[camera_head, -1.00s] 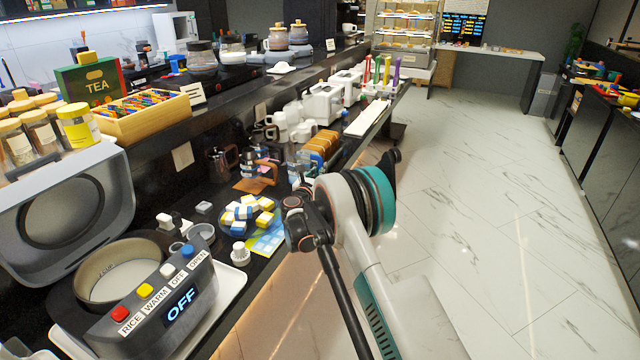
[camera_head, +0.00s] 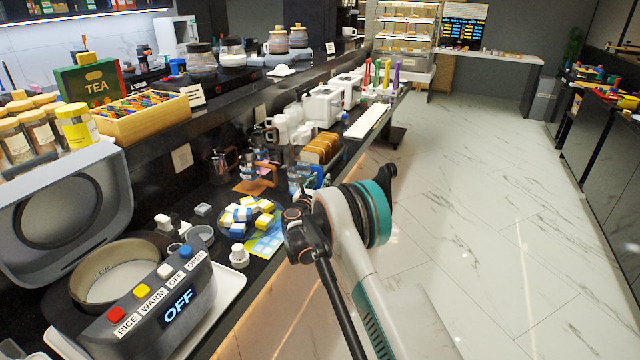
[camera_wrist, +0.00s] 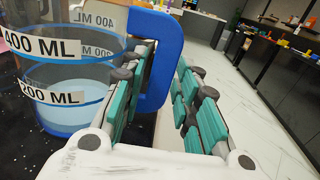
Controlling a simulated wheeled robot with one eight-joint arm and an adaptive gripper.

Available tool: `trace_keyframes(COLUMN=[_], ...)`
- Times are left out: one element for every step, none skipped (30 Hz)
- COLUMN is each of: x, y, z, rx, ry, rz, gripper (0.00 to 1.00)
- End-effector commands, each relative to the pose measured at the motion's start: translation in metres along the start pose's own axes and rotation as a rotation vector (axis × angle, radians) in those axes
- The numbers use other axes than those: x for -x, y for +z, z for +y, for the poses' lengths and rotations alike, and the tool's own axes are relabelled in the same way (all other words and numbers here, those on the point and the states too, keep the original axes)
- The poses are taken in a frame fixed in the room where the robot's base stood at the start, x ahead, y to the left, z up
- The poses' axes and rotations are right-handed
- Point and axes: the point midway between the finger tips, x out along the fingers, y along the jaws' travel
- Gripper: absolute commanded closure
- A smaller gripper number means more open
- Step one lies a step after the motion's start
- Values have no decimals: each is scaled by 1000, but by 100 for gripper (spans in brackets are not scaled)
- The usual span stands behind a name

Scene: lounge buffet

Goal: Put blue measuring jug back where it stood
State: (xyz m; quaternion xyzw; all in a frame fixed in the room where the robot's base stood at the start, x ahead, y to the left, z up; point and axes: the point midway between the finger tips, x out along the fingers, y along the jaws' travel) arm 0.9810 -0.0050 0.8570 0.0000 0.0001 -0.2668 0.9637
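The blue measuring jug (camera_wrist: 70,100) is clear with blue trim, a blue handle (camera_wrist: 178,45) and markings of 200 ML and 400 ML. It stands upright on the dark counter, with pale blue liquid in its lower part. My gripper (camera_wrist: 164,56) has its teal-padded fingers spread on either side of the handle. The left finger overlaps the handle's edge in the wrist view, and a gap shows beside the right finger. In the head view the jug (camera_head: 297,178) is partly hidden behind my arm, and my fingers are hidden.
A rice cooker (camera_head: 150,300) is nearer. The tiled floor (camera_head: 470,200) on the right is clear.

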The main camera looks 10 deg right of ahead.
Motion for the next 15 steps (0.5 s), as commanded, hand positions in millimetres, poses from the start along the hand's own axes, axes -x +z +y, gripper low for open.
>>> trace_keyframes(x=[0,0,0,1,3,6,9,13,19,24,30,39,46,52,62], y=[0,0,-1,-1,0,0,1,1,2,2,2,3,3,3,3], z=[0,0,0,0,0,1,1,1,1,1,1,1,1,1,1], rx=[0,0,0,0,0,0,0,0,0,0,0,0,0,0,0], ry=[0,0,0,0,1,1,2,2,3,3,2,2,3,3,3], rz=[0,0,0,0,0,0,0,0,0,0,0,0,0,0,0], gripper=[71,71,71,71,71,71,71,71,71,71,71,71,71,71,71])
